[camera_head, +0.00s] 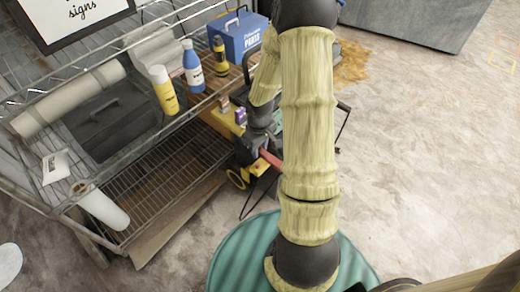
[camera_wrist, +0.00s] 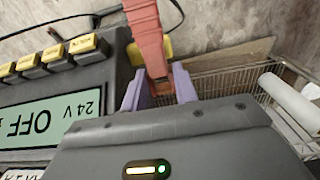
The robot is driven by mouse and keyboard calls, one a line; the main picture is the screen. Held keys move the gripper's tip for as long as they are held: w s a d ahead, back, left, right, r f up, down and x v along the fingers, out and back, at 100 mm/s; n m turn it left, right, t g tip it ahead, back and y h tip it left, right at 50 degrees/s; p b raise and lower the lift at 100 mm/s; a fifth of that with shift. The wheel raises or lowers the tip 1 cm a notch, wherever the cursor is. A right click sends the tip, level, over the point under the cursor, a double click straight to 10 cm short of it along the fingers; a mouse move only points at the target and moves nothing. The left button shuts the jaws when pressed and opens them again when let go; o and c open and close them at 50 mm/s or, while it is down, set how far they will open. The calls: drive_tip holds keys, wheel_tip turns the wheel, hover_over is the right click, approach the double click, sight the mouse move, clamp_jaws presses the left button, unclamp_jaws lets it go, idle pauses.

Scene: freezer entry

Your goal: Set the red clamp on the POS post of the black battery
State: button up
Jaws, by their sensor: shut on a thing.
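My gripper (camera_wrist: 160,84) has purple fingers in the wrist view, shut on the red clamp (camera_wrist: 149,38). The clamp's red handles extend away from the fingers toward the top of the view. In the head view the red clamp (camera_head: 271,160) shows as a short red bar beside my arm, and my gripper is mostly hidden there. A grey device with a green display reading 24 V OFF (camera_wrist: 42,122) lies at the left of the wrist view, close beside the fingers. I cannot make out the black battery or its POS post in either view.
Yellow buttons (camera_wrist: 82,44) line the device, and a black cable (camera_wrist: 90,16) runs behind it. A wire shelf (camera_head: 150,190) stands at left with a yellow bottle (camera_head: 163,92), a blue bottle (camera_head: 193,70) and a blue parts box (camera_head: 240,38).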

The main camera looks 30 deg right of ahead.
sight(260, 151)
drive_tip(key=shift+r, duration=0.1)
idle(0.5)
drive_tip(key=shift+r+p, duration=1.85)
drive_tip(key=shift+p, duration=0.3)
drive_tip(key=shift+w, duration=0.1)
